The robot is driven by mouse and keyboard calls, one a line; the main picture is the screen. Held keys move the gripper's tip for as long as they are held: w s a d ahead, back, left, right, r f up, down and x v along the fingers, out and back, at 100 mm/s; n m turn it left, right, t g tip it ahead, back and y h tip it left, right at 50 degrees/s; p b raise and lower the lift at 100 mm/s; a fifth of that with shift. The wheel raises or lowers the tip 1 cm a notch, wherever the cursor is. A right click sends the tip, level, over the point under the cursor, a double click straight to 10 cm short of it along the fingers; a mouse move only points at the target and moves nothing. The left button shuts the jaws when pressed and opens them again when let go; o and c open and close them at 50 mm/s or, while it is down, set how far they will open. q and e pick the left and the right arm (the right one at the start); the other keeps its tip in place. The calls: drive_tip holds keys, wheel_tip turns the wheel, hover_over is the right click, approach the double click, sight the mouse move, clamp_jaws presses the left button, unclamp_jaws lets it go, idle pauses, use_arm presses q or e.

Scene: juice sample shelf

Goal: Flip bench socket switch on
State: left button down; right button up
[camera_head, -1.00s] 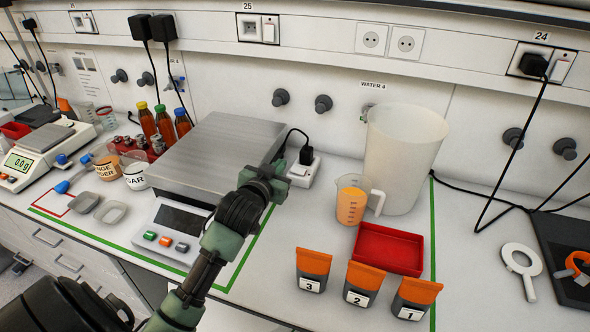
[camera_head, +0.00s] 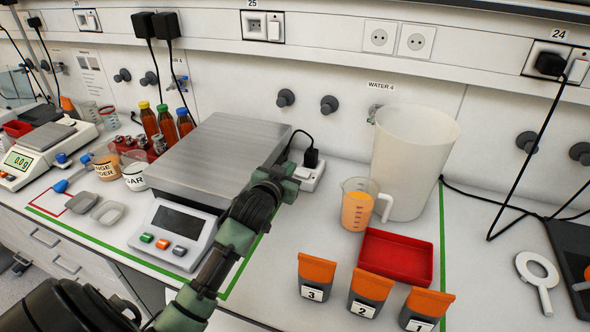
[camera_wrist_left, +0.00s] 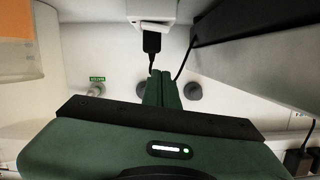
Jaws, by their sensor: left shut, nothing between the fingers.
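The bench socket (camera_head: 310,178) is a small white block on the bench beside the large scale, with a black plug (camera_head: 311,157) in its far end. It also shows at the top of the left wrist view (camera_wrist_left: 150,10), with the plug (camera_wrist_left: 152,42) and its cable below. My left gripper (camera_head: 289,172) is at the socket's left side, close to its near end. In the left wrist view its green fingers (camera_wrist_left: 163,88) are together and empty, below the plug. I cannot tell whether they touch the socket. The switch's position is too small to read. My right gripper is out of view.
The large steel scale (camera_head: 215,155) stands left of the socket, close under my left arm. A measuring jug (camera_head: 356,210) with orange liquid, a tall bucket (camera_head: 412,160) and a red tray (camera_head: 395,257) stand to the right. Bare bench lies in front of the socket.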

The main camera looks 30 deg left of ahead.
use_arm(q)
drive_tip(key=p, duration=0.1)
hover_over(302, 173)
drive_tip(key=s, duration=0.3)
drive_tip(key=f, duration=0.4)
drive_tip(key=shift+w+a+f+p, duration=0.25)
drive_tip(key=shift+w+a+p, duration=0.05)
drive_tip(key=shift+w+a, duration=0.1)
drive_tip(key=shift+s+f, duration=0.1)
drive_tip(key=shift+f, duration=0.45)
